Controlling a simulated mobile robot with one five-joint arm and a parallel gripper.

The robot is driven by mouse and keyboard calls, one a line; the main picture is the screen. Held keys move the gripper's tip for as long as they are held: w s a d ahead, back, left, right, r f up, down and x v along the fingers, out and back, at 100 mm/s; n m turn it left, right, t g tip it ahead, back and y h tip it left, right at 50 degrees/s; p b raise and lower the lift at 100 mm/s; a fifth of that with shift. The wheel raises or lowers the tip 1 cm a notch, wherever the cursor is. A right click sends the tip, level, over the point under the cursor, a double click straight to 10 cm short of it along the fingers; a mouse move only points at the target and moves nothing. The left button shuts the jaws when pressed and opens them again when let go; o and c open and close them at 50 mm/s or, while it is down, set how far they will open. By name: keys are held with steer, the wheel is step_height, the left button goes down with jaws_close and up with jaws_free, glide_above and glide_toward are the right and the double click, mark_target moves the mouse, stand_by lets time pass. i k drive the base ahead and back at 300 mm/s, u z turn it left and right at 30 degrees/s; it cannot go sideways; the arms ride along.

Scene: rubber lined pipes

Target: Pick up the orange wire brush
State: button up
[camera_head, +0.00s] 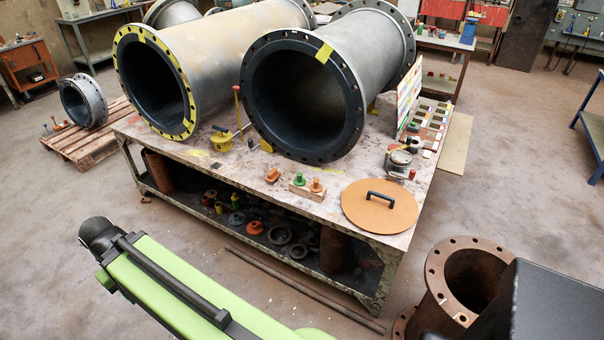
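Small orange items stand near the front edge of the workbench (215,187). One is a small orange-brown item (272,175) in front of the large pipes. To its right, an orange-topped item (316,186) stands on a wooden block beside a green-topped one (299,178). They are too small to tell which is the orange wire brush. My green arm crosses the lower left, with a black joint at its far end, well short of the bench top. My gripper does not show.
Two large flanged pipes (398,45) lie on the bench. A round orange-brown lid (380,207) with a black handle lies at its front right corner. A rusty flanged pipe (437,285) stands at lower right. A long rod (300,288) lies on the floor before the bench.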

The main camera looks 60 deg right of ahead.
mark_target(273, 176)
steer(key=z, duration=1.25)
steer(key=i, duration=1.1)
steer(key=u, duration=1.3)
steer(key=k, duration=0.9)
steer(key=z, duration=0.05)
steer(key=i, duration=0.9)
steer(key=u, duration=0.05)
